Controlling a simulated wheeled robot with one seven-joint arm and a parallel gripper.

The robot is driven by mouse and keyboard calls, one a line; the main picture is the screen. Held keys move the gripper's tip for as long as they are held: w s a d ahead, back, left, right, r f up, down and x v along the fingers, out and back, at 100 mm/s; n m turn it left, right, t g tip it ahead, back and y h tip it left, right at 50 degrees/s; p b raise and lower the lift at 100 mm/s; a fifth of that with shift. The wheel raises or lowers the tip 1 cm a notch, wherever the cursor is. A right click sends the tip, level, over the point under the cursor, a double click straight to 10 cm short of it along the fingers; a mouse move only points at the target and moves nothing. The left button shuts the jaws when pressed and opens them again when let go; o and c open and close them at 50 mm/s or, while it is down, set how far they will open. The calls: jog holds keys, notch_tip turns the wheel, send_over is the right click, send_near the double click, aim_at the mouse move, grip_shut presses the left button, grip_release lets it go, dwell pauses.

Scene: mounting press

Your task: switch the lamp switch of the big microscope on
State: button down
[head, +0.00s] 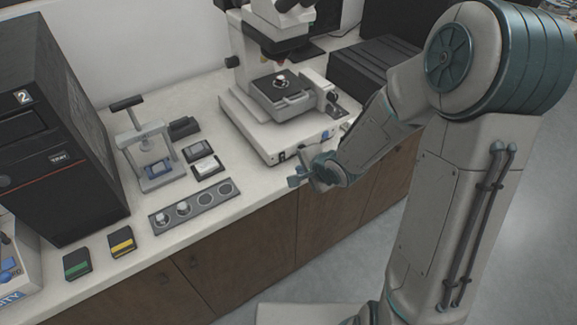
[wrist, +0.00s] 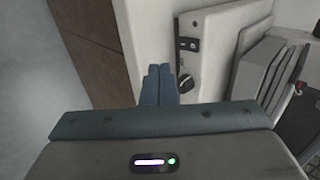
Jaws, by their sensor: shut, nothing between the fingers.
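The big microscope (head: 262,130) is white and stands on the bench at the centre of the head view, with a dark stage. The lamp switch (head: 282,156) is a small dark rocker low on its base front; it also shows in the wrist view as a black plate with a pale mark (wrist: 188,44). Which way the rocker is tipped is too small to tell. My gripper (head: 294,181) is shut and empty in front of the base, near the bench edge. In the wrist view its blue fingertips (wrist: 160,70) are left of and below the switch, apparently apart from it.
A dark round knob (wrist: 185,83) sits beside the switch on the base. Left on the bench are a small hand press (head: 146,150), a grey strip with round wells (head: 195,207), and small dark boxes. A black cabinet (head: 60,130) stands far left. The floor in front is clear.

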aim_at(282, 157)
jog(key=w+a+f, duration=0.2)
jog(key=w, duration=0.1)
jog(key=w+a+f, duration=0.1)
jog(key=shift+w+f, duration=0.1)
jog(key=shift+w, duration=0.1)
jog(key=shift+w+a+f, duration=0.1)
jog(key=shift+w+a, duration=0.3)
jog(key=shift+w, duration=0.25)
